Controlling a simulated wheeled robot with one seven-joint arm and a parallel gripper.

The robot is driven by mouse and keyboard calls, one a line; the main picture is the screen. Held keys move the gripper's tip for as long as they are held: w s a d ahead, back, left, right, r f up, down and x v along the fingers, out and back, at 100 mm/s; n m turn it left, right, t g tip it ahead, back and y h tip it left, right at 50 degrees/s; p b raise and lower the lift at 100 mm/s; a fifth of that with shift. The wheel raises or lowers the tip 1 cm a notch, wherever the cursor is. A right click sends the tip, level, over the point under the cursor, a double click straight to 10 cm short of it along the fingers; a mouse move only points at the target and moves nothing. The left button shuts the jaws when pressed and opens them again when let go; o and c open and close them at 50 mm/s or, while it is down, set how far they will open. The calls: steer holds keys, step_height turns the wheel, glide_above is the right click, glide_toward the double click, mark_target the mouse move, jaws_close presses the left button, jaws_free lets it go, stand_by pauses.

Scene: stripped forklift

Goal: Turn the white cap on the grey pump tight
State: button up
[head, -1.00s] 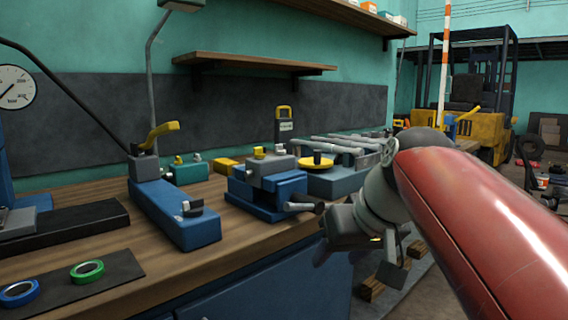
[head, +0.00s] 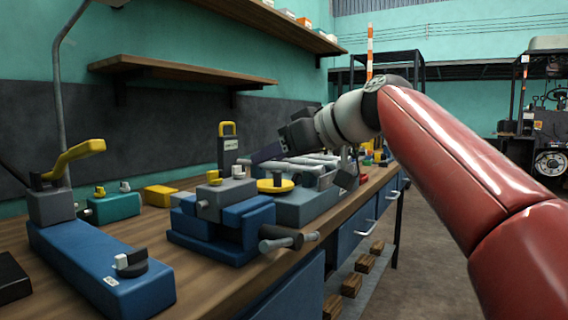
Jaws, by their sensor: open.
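The grey pump (head: 226,193) sits in the blue vise (head: 215,237) on the workbench. A yellow cap (head: 214,177) and a small white cap (head: 238,171) stand on its top. How tightly the white cap sits cannot be told from here. My gripper (head: 303,165) is open, with nothing seen between its fingers. It is behind and to the right of the pump, over the grey tray area, clear of the cap.
A yellow disc (head: 276,185) lies just right of the pump, before a grey-blue tray (head: 308,205) of tools. A teal pump (head: 115,207) and a blue fixture with a yellow lever (head: 75,160) stand left. The vise handle (head: 280,238) juts forward. A shelf (head: 180,70) hangs above.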

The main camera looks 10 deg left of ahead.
mark_target(247, 180)
steer(key=x, duration=0.2)
steer(key=p+x, duration=0.1)
steer(key=x, duration=0.4)
steer(key=shift+w+a+r, duration=0.2)
steer(key=shift+w+a, duration=0.15)
steer(key=shift+a, duration=0.1)
steer(key=shift+c, duration=0.4)
